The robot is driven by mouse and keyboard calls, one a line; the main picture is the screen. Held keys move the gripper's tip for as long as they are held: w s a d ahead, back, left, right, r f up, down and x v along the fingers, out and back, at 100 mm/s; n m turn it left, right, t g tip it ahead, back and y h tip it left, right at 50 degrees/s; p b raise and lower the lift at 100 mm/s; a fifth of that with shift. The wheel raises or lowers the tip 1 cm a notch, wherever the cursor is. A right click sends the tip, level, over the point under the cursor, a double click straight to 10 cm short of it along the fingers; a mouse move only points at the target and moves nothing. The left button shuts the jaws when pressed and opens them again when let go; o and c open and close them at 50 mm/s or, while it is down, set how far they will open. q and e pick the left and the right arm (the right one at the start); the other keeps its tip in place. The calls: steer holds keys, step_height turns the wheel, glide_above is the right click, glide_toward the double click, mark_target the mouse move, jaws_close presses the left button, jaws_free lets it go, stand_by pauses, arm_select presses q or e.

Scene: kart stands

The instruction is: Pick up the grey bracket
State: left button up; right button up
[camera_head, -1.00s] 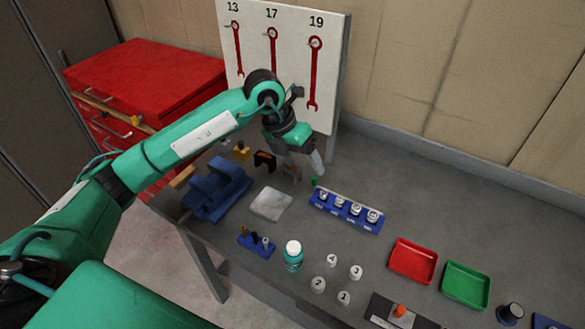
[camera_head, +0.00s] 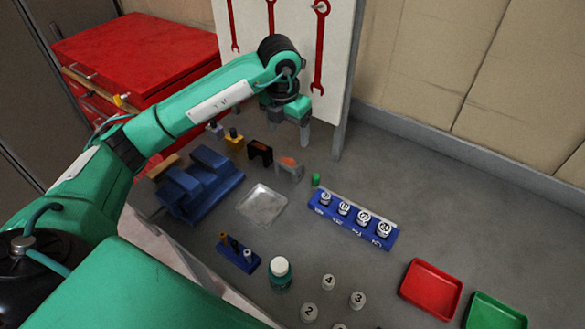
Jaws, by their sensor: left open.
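The grey bracket (camera_head: 290,170) stands on the bench behind the silver tray, with an orange patch showing near its top. My left gripper (camera_head: 289,141) is open, fingers pointing down. In the picture it is just above the bracket; its exact height over it is hard to judge. Nothing shows between the fingers. A black bracket (camera_head: 260,152) stands just left of the grey one. My right gripper is not in view.
A yellow part (camera_head: 234,140) stands farther left. A small green cylinder (camera_head: 316,180) and a blue socket rack (camera_head: 352,220) are to the right. A blue vise-like block (camera_head: 200,185) and silver tray (camera_head: 262,204) lie in front. The tool board (camera_head: 345,90) rises close behind.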

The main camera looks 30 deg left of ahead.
mark_target(289, 161)
arm_select(q)
steer(key=f, duration=0.2)
steer(key=f+p, duration=0.1)
steer(key=f, duration=0.5)
steer(key=shift+w+f+p, duration=0.15)
steer(key=shift+w+p, duration=0.25)
step_height(289, 161, down, 5)
steer(key=shift+a+r+p, duration=0.1)
steer(key=shift+r+p, duration=0.05)
steer(key=shift+p, duration=0.9)
steer(key=shift+f, duration=0.3)
steer(key=c, duration=0.9)
steer(key=shift+c, duration=0.7)
steer(key=shift+r, duration=0.15)
